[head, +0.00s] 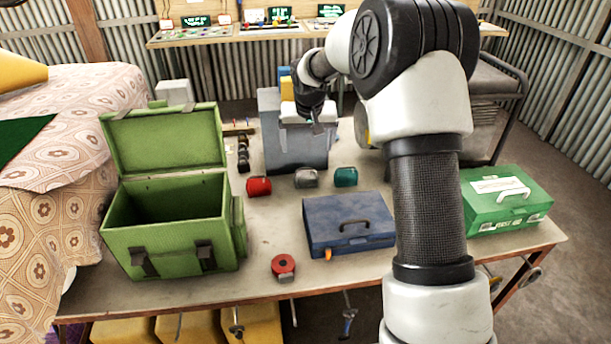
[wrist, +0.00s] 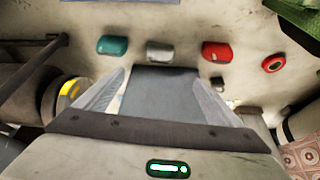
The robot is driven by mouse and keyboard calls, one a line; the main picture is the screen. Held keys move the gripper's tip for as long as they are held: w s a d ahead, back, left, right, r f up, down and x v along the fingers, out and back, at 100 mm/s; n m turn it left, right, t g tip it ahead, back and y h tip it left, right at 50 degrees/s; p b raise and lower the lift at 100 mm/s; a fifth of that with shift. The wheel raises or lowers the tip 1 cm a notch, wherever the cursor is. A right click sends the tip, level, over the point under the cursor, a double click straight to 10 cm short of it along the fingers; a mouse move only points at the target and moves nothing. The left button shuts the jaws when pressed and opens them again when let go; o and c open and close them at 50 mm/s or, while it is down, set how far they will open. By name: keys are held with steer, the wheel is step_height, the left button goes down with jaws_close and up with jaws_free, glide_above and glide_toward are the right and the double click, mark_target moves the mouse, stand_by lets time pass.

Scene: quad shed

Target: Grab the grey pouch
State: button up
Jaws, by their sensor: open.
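The grey pouch (head: 306,178) lies on the table between a red pouch (head: 259,186) on its left and a teal pouch (head: 345,176) on its right. In the wrist view the grey pouch (wrist: 159,50) shows beyond the fingertips, with the teal pouch (wrist: 113,46) to its left and the red pouch (wrist: 216,51) to its right. My gripper (head: 316,127) is above and behind the pouches, over a grey-blue box (head: 290,155). In the wrist view its fingers (wrist: 158,75) are spread apart with nothing held between them.
An open green box (head: 165,258) stands at the left. A closed blue case (head: 350,228) lies in front of the pouches, with a red tape roll (head: 284,267) near the front edge. A green first-aid box (head: 505,205) is at the right. Clear tabletop surrounds the grey pouch's front.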

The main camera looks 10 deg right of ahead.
mark_target(306, 169)
steer(key=x, duration=1.4)
steer(key=shift+w+d+f, duration=0.1)
steer(key=shift+w+f, duration=0.1)
steer(key=shift+c, duration=0.2)
steer(key=c, duration=1.1)
